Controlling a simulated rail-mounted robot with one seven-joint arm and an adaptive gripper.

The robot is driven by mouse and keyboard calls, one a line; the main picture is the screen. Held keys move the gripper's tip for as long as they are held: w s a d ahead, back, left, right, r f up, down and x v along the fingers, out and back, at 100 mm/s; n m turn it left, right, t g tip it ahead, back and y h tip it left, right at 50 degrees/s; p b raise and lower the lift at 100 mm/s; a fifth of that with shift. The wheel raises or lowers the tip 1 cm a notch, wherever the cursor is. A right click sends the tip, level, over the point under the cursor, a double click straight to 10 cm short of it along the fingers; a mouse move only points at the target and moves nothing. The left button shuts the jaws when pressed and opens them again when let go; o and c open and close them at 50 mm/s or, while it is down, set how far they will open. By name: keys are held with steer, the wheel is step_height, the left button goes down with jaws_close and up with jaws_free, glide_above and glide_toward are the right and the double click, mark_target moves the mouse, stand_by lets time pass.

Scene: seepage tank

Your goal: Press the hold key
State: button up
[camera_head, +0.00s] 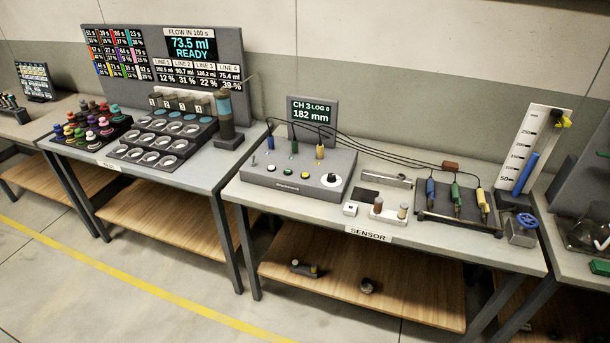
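A grey meter box (297,187) stands on the sensor table with several controls on its top. A small white block (350,208) with a dark top lies in front of the box. The screen (311,111) behind reads "CH 3 LOG 0, 182 mm". My gripper is not in view.
Blue, green and yellow plugs stand in the box, with black cables running right to a probe tray (459,209). A bracket (387,177), a holder with small cylinders (389,211), a blue valve wheel (526,221) and a tall scale (531,150) share the table (277,205).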

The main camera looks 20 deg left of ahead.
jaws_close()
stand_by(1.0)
